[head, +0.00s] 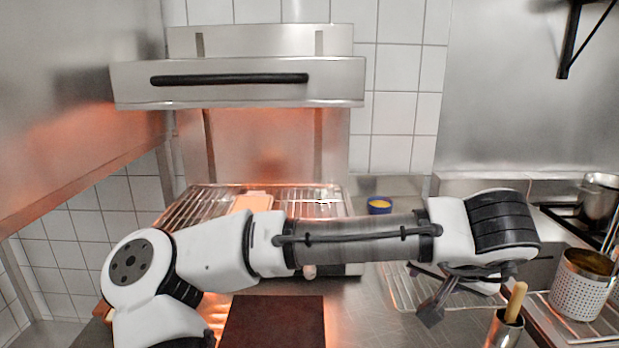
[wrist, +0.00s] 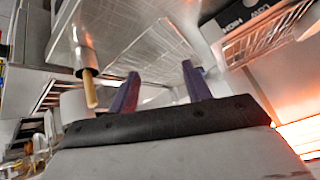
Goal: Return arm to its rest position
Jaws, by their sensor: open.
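My arm stretches from the lower left across the head view to the right, and its wrist bends down over the counter. My gripper (head: 431,312) hangs low at the right, partly hidden by my own wrist. In the wrist view my gripper (wrist: 161,80) shows two dark fingers spread apart with nothing held between them. A wire rack (head: 398,293) lies on the steel counter close to the gripper in the head view. A metal cylinder with a wooden handle (head: 515,303) stands just right of the gripper; it also shows left of the fingers in the wrist view (wrist: 90,88).
A grill with a wire rack (head: 195,208) stands under a steel hood (head: 238,83). A blue bowl (head: 379,206) sits behind my forearm. A dark board (head: 272,325) lies in front. A perforated white container (head: 579,287) and a pot (head: 598,200) are at the right.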

